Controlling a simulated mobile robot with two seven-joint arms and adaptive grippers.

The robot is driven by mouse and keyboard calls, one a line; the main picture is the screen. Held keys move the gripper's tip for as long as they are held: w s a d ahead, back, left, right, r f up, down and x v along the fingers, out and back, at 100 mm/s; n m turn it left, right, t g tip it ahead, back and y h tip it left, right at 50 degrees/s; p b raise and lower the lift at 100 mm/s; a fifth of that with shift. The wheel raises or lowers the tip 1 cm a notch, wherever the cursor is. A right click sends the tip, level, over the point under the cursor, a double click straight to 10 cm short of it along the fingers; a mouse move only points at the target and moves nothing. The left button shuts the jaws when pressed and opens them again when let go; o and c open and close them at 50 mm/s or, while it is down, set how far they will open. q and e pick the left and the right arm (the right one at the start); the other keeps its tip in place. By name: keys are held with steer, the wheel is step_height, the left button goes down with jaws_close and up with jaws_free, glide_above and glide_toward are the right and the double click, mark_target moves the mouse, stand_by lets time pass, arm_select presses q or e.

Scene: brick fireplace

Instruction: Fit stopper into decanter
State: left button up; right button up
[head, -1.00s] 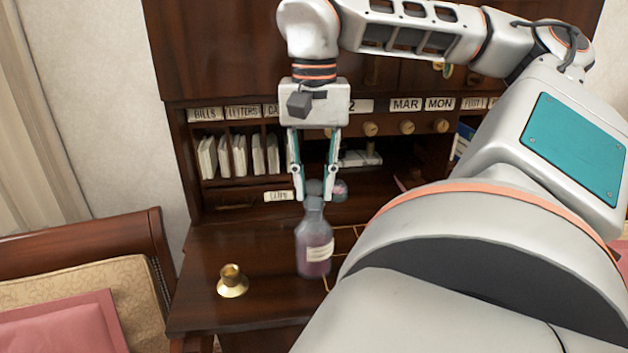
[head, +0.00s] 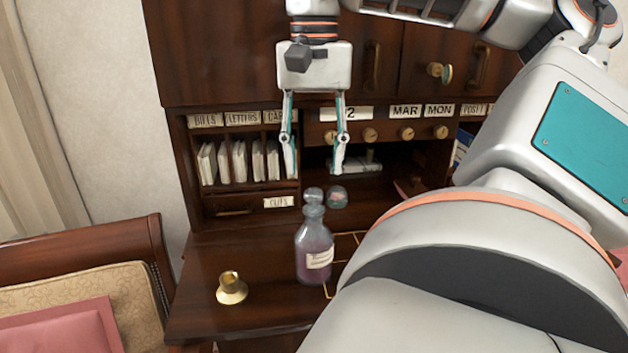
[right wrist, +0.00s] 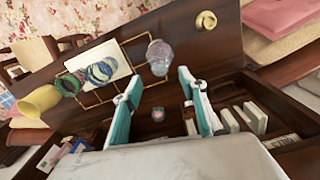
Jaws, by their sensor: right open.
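The decanter (head: 314,255), a glass bottle with purplish contents and a cream label, stands upright on the desk. The rounded glass stopper (head: 313,195) sits upright at the top of its neck; how deep it sits I cannot tell. My right gripper (head: 315,170) is open and empty, pointing down above the stopper and apart from it. In the right wrist view the decanter (right wrist: 160,55) shows from above, just beyond the open fingers (right wrist: 158,80). My left gripper is not in view.
A brass candlestick (head: 231,288) stands left of the decanter. A small round glass object (head: 337,197) lies behind it. The desk's pigeonholes (head: 240,160) and small drawers rise at the back. A chair (head: 90,250) is at left.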

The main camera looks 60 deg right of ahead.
mark_target(314, 190)
steer(key=shift+r, duration=2.8)
